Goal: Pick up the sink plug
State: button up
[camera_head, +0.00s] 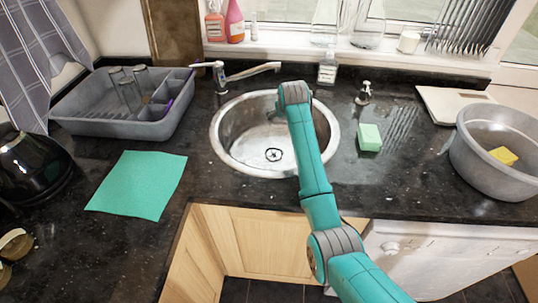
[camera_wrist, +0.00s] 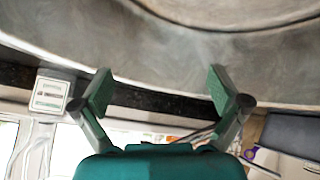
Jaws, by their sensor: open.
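My gripper (camera_wrist: 160,92) is open in the wrist view, with nothing between its two green fingers. The pale grey metal of the sink lies beyond them. In the head view, my arm reaches over the right side of the round steel sink (camera_head: 225,150); its wrist is near the back rim and the fingers cannot be made out. A small round dark-edged piece (camera_head: 273,154) lies at the sink's bottom, left of my arm. I cannot tell whether it is the sink plug or the drain. No plug shows in the wrist view.
A tap (camera_head: 240,72) and a soap bottle (camera_head: 327,70) stand behind the sink. A grey dish rack (camera_head: 170,127) and a green cloth (camera_head: 140,184) are left. A green sponge (camera_head: 369,137), small metal-topped fitting (camera_head: 364,94) and grey tub (camera_head: 488,178) are right.

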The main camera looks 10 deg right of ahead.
jog(key=s+a+f+m+g+y, duration=0.1)
jog(key=s+a+f+g, duration=0.25)
jog(key=s+g, duration=0.2)
jog(key=g, duration=0.1)
send_over(274, 151)
notch_tip(274, 151, down, 5)
jog(key=shift+s+a, duration=0.15)
jog(key=shift+w+d+f, duration=0.1)
jog(key=shift+w+f, duration=0.05)
jog(key=shift+f, duration=1.2)
jog(key=shift+w+d+f, duration=0.1)
jog(key=shift+w+f, duration=0.05)
jog(key=shift+f, duration=1.2)
jog(key=c, duration=1.5)
jog(key=shift+s+f, duration=0.1)
jog(key=shift+s, duration=0.05)
grip_shut()
